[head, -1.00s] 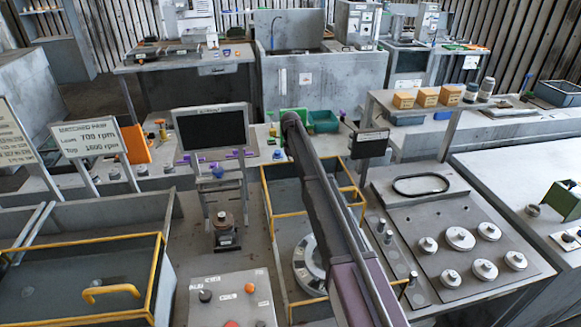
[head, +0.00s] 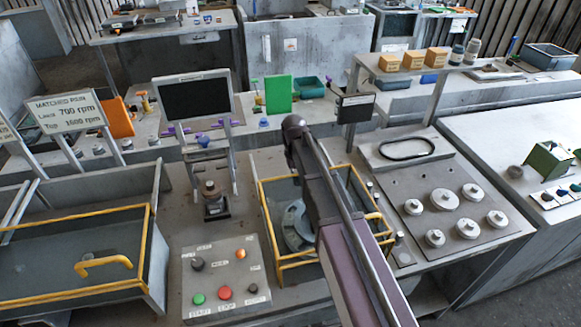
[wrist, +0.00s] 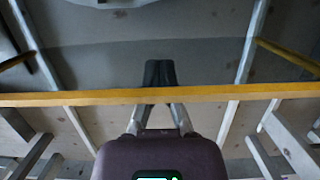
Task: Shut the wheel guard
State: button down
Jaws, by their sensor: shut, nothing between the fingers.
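The wheel guard appears to be the yellow-edged, see-through frame (head: 295,265) around the grey wheel (head: 294,222) in the middle of the head view. A smaller yellow piece shows at its right side. My arm crosses in front and hides part of the frame and wheel. In the wrist view, my gripper (wrist: 160,68) is shut and empty. The gripper is hidden in the head view.
A control panel (head: 225,280) with coloured buttons stands left of the frame. Left of it is another yellow-edged cover (head: 60,215) with a yellow handle (head: 103,264). A dark screen (head: 194,97) stands behind. A plate with several round discs (head: 444,200) lies on the right.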

jog(key=shift+s+d, duration=0.25)
jog(key=shift+s, duration=0.65)
jog(key=shift+w, duration=0.1)
jog(key=shift+w+a, duration=0.1)
jog(key=shift+w, duration=0.4)
jog(key=w, duration=0.1)
jog(key=w+a, duration=0.1)
jog(key=w, duration=0.1)
jog(key=shift+w, duration=0.15)
jog(key=p+v, duration=0.9)
jog(key=shift+r+p, duration=0.35)
jog(key=shift+r, duration=0.1)
